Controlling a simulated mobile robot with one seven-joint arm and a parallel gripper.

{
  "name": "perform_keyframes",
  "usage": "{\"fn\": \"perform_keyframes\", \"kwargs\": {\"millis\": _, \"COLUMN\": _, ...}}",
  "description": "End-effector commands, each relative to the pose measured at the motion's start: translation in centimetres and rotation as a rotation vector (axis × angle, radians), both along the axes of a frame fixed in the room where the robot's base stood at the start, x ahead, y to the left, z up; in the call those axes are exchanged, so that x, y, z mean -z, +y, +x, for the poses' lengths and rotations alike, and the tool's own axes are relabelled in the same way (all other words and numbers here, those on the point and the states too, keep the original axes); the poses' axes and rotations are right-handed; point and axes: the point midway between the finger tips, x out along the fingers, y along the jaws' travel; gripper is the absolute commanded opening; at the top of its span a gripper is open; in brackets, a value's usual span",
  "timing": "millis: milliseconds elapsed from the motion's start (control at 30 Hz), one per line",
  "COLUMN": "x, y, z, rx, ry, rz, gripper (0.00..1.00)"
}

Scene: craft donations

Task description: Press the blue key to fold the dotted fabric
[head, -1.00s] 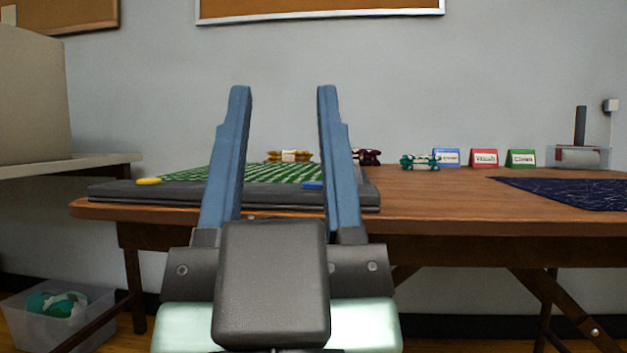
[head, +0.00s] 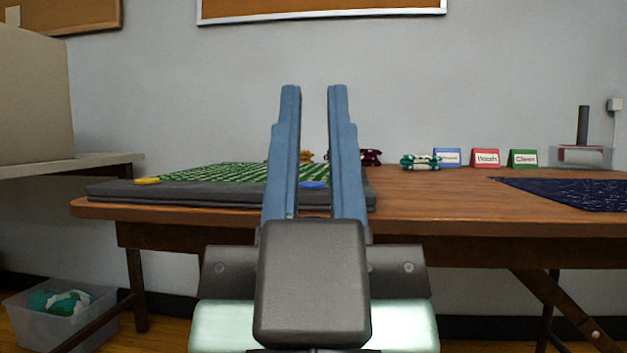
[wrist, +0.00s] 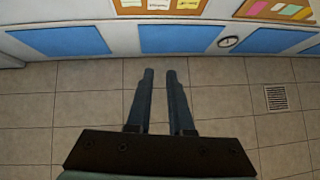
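The blue key (head: 314,185) sits at the front edge of a grey folding board (head: 225,195), at its right end. In the head view it shows between my gripper's fingers. A green fabric with white marks (head: 225,172) lies flat on the board; its marks look like rows of dots or dashes. My gripper (head: 314,88) points up in front of the table, its fingertips above the key in the picture. Its blue fingers are apart with a narrow empty gap, also seen in the wrist view (wrist: 160,74). No contact with the key shows.
A yellow key (head: 147,181) is at the board's left front. Tied bundles, one teal (head: 421,162), stand behind, beside blue, red and green cards (head: 487,158). A navy speckled cloth (head: 570,191) lies at right. Bare wood table (head: 440,190) lies between. The wrist view shows tiled floor.

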Motion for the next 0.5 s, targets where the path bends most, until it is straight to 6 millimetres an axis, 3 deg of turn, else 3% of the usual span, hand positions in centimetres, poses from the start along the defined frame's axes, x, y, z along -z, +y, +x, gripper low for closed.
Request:
{"fn": "perform_keyframes", "kwargs": {"millis": 100, "x": 0.03, "y": 0.00, "z": 0.00, "rx": 0.000, "ry": 0.000, "rz": 0.000, "gripper": 0.00}}
{"fn": "perform_keyframes", "kwargs": {"millis": 500, "x": 0.03, "y": 0.00, "z": 0.00, "rx": 0.000, "ry": 0.000, "rz": 0.000, "gripper": 0.00}}
